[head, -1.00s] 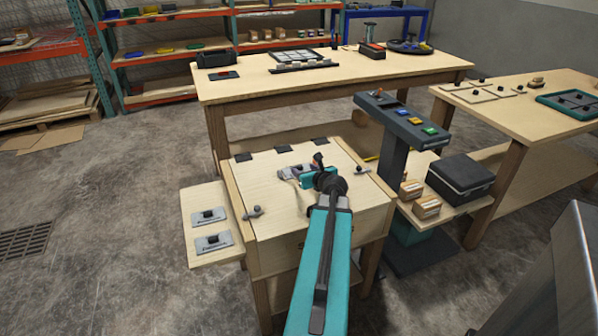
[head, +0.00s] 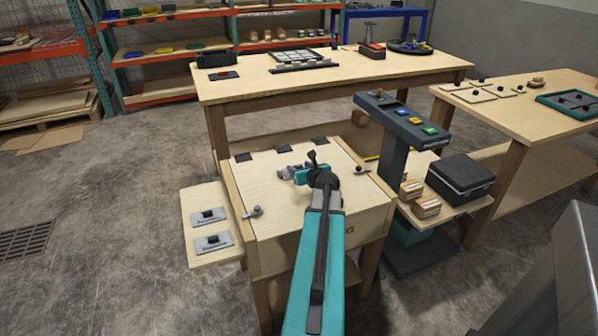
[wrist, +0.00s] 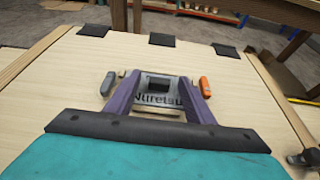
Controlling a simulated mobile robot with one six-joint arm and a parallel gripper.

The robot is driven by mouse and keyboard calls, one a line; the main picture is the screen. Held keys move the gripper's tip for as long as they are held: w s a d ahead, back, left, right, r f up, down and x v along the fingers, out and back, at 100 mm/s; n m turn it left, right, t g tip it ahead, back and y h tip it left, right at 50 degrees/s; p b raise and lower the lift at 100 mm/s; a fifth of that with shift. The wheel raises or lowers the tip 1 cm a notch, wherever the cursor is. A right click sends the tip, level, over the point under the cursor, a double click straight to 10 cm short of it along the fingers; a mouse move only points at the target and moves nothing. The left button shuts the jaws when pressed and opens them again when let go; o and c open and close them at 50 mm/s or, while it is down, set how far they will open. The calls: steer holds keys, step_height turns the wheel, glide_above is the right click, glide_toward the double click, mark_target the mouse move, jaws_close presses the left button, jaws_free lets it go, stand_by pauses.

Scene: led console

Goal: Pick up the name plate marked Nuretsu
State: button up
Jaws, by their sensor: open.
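The name plate marked Nuretsu (wrist: 158,101) lies on the light wooden lid of the console box (wrist: 62,95). It is a grey plate with a dark block-shaped knob (wrist: 158,83) on it. In the wrist view my gripper (wrist: 157,86) is open, with one purple finger on each side of the plate's knob. I cannot tell whether the fingers touch the knob. In the head view my gripper (head: 293,173) is over the far middle of the lid, and my arm hides most of the plate.
Two other name plates (head: 208,217) (head: 213,242) lie on a side shelf at the left. A grey piece (wrist: 108,83) and an orange piece (wrist: 205,86) flank the plate. Black hinges line the lid's far edge. A button post (head: 402,118) stands at the right.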

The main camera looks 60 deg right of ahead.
steer(key=c, duration=1.1)
steer(key=shift+r, duration=0.1)
steer(key=shift+r, duration=0.9)
steer(key=shift+s+r+p, duration=0.2)
steer(key=shift+r+p, duration=0.15)
steer(key=shift+r, duration=0.5)
steer(key=s+d, duration=0.1)
steer(key=s, duration=0.4)
steer(key=s+d+r, duration=0.1)
steer(key=s, duration=0.4)
steer(key=s+d, duration=0.1)
steer(key=s, duration=0.4)
steer(key=shift+s+d+r+b, duration=0.15)
steer(key=shift+d+b, duration=0.1)
steer(key=shift+b, duration=0.15)
